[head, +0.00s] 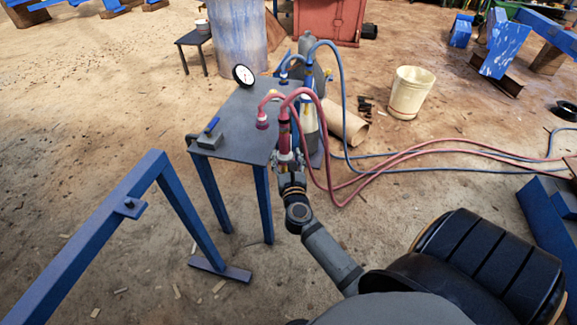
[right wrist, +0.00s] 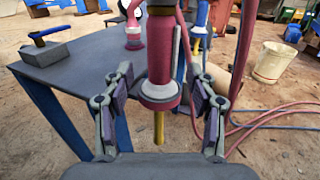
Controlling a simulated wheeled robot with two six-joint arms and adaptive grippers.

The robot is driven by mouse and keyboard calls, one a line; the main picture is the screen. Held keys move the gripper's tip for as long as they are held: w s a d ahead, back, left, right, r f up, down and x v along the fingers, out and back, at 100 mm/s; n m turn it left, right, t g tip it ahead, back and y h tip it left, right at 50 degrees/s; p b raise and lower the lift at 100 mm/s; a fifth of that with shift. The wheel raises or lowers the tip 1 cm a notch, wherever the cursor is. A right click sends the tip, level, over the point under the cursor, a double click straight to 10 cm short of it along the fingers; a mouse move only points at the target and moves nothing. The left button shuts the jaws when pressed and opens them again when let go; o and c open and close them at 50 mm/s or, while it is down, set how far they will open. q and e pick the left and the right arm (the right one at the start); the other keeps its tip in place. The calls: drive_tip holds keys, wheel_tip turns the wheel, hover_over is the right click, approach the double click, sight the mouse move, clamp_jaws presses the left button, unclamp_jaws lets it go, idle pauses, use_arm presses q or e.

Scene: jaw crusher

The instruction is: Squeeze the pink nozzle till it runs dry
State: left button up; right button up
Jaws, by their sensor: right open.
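The pink nozzle (head: 284,136) hangs upright at the right edge of the dark table, below a looping pink hose. In the right wrist view the pink nozzle (right wrist: 160,50) has a pale collar low down and a yellow tip below it. My right gripper (head: 290,160) is at its lower end in the head view. In the right wrist view my right gripper (right wrist: 162,88) is open, one finger on each side of the nozzle, with gaps visible between them. My left gripper is not in view.
The dark table (head: 237,108) carries a gauge (head: 243,74), a grey block with a blue handle (head: 208,137) and a second pink fitting (head: 262,121). Pink and blue hoses trail right. A blue frame (head: 95,225) stands front left. A cream bucket (head: 408,92) stands behind right.

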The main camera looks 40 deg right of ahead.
sight(285, 147)
drive_tip(key=x, duration=0.5)
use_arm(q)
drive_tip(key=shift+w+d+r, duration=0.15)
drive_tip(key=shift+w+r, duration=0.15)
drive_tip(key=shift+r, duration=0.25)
use_arm(e)
drive_tip(key=shift+w+d, duration=0.3)
drive_tip(key=shift+w, duration=0.3)
clamp_jaws()
idle(1.7)
drive_tip(key=shift+c, duration=0.2)
unclamp_jaws()
